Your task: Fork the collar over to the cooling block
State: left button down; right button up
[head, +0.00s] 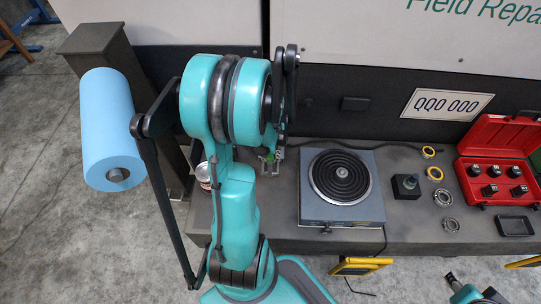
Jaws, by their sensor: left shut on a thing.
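My left gripper (271,165) is low over the bench, just left of the hot plate (314,208), and partly hidden behind my arm. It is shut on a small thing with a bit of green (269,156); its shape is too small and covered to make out. A black block with an upright peg (406,187), which looks like the cooling block, stands right of the hot plate.
An open red case (484,205) with several dark sockets and a black tray (514,226) are at the right. A can (203,172) stands at the bench's left end. A blue roll (107,125) is far left. The bench front between hot plate and block is clear.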

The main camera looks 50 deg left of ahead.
pick_arm(q)
jog(key=shift+r+p, duration=2.15)
jog(key=shift+r, duration=0.7)
jog(key=shift+f, duration=0.1)
